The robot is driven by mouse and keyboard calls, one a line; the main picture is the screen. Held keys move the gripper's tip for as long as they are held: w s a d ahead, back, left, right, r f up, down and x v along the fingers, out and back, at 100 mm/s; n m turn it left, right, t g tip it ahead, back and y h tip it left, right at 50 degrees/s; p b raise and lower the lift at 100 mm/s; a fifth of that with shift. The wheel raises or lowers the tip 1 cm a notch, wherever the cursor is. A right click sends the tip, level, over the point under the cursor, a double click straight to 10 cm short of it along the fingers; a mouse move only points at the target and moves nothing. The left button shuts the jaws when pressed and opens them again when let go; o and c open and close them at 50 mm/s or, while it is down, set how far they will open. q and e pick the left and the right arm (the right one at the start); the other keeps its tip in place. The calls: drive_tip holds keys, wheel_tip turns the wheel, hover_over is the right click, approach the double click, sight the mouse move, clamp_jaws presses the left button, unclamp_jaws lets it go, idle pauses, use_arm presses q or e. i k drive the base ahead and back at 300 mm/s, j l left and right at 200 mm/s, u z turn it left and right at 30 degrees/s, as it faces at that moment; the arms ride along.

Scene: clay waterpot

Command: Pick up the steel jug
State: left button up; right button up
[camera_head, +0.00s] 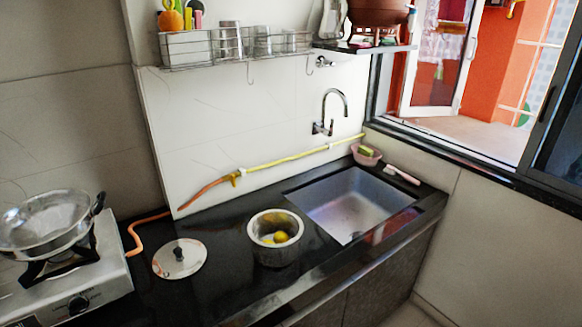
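A shiny grey vessel (332,20) stands at the left end of the dark wall shelf (340,46), beside the brown clay pot (380,10). It looks like the steel jug, but the upper edge of the picture cuts off its top, so I cannot be sure. Several plain steel tumblers stand in the wire rack (185,50) to the left, one of them near the middle (263,41). Neither of my grippers shows in this view.
The black counter holds a steel pot (274,238) with yellow fruit, a round lid (180,259) and a stove with a pan (45,222). A sink (350,205) lies to the right, under a curved tap (331,108). An open window borders the shelf's right.

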sight(331, 30)
drive_tip(key=u, duration=0.25)
drive_tip(key=i+l+u, duration=0.1)
drive_tip(key=l+u, duration=0.2)
drive_tip(key=u, duration=0.15)
drive_tip(key=l+u, duration=0.6)
drive_tip(key=u, duration=0.25)
drive_tip(key=l+u, duration=0.4)
